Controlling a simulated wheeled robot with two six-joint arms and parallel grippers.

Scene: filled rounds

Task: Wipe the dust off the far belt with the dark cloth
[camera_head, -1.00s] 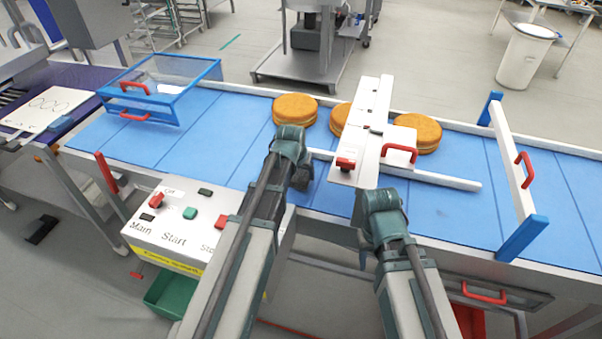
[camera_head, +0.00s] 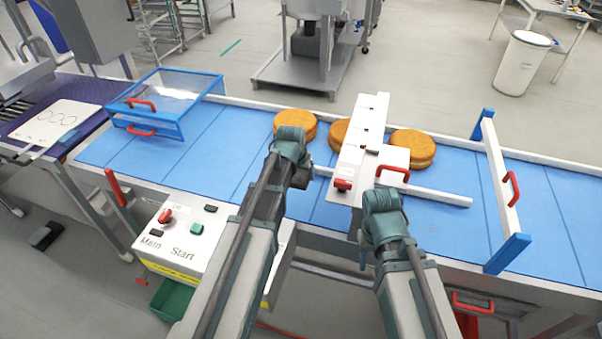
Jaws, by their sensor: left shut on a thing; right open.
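The blue belt (camera_head: 205,155) runs across the view, and a purple belt (camera_head: 88,95) lies at the far left. I can make out no dust on either. My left gripper (camera_head: 302,178) is over the blue belt, left of the white guide unit; its jaws are mostly hidden behind its wrist. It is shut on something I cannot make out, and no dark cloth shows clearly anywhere. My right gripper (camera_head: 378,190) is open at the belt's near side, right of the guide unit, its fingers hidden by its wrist.
Orange-brown rounds (camera_head: 295,121) sit along the belt's far side. The white guide unit (camera_head: 362,145) with red handles stands mid-belt. A clear blue-framed cover (camera_head: 165,97) is at left, a white gate (camera_head: 502,180) at right. A control box (camera_head: 185,235) is in front.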

